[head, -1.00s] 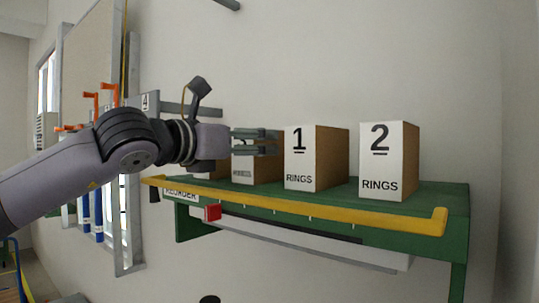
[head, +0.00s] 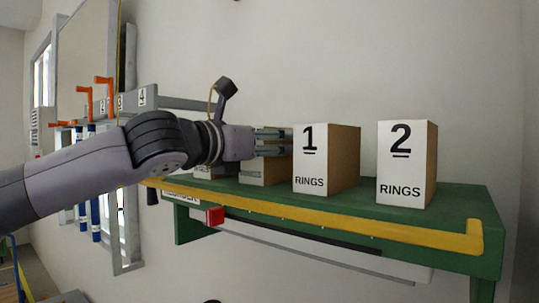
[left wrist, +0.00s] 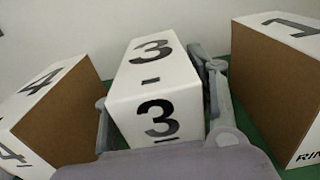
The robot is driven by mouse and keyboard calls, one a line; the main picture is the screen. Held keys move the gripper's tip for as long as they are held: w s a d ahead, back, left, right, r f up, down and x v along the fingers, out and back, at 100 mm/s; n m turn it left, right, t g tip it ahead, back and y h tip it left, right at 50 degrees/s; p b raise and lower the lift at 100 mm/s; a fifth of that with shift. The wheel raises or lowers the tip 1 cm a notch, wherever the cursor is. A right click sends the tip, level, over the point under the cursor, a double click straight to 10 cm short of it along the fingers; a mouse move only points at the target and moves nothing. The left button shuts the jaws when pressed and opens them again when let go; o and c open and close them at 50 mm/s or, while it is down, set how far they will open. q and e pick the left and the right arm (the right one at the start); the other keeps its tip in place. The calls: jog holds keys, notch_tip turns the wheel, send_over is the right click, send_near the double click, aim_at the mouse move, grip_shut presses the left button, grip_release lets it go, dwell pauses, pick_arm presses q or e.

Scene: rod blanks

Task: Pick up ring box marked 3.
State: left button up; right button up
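The ring box marked 3 (left wrist: 155,95) is white on its top and front, with a black 3 on each. It stands in the middle of the left wrist view. In the head view it is partly hidden (head: 252,172) behind my left gripper (head: 273,142). In the left wrist view, the left gripper's fingers (left wrist: 158,95) lie on either side of this box, close to its sides. They look open around it; contact is not clear. The box appears to stand on the shelf. My right gripper is not in view.
Box 1 (head: 310,165) stands close to the right of the gripper, with box 2 (head: 401,165) farther right. Box 4 (left wrist: 50,115) is close on the left. The green shelf (head: 455,205) has a yellow rail (head: 340,221) along its front.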

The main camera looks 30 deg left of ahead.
pick_arm(q)
jog(key=shift+w+a+f, duration=0.1)
jog(key=shift+w, duration=0.1)
jog(key=shift+c, duration=1.4)
jog(key=shift+s+d, duration=0.2)
jog(key=c, duration=0.4)
jog(key=shift+w+a, duration=0.1)
jog(key=shift+a, duration=0.05)
jog(key=shift+c, duration=1)
